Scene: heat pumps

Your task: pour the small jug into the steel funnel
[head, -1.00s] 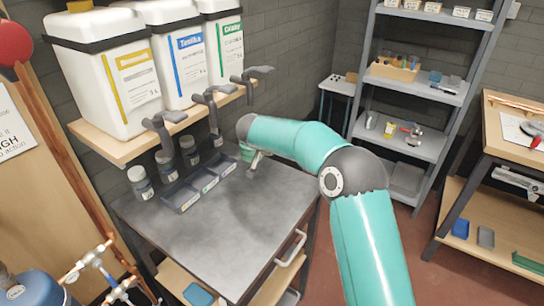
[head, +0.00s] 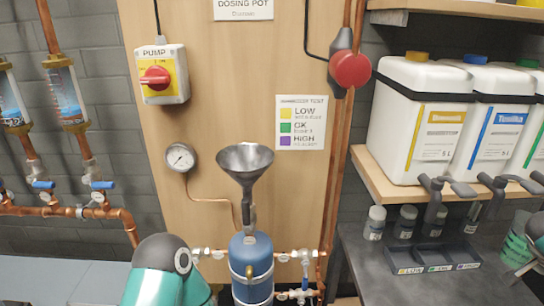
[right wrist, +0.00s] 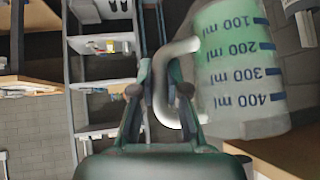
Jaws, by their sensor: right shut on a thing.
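The steel funnel (head: 245,160) stands upright on top of the blue dosing pot (head: 252,262), in the middle of the head view. The small jug (right wrist: 238,75) is translucent, with blue ml marks and a green tint. My right gripper (right wrist: 162,90) is shut on its pale handle in the right wrist view. The jug also shows at the right edge of the head view (head: 516,246), by the bench and well to the right of the funnel. My left gripper is out of view.
White tanks (head: 425,115) with grey taps stand on a shelf right of the funnel. Small bottles (head: 375,222) and a dark sectioned tray (head: 433,258) are on the bench below. A gauge (head: 180,157) and copper pipes flank the funnel; the space above its mouth is clear.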

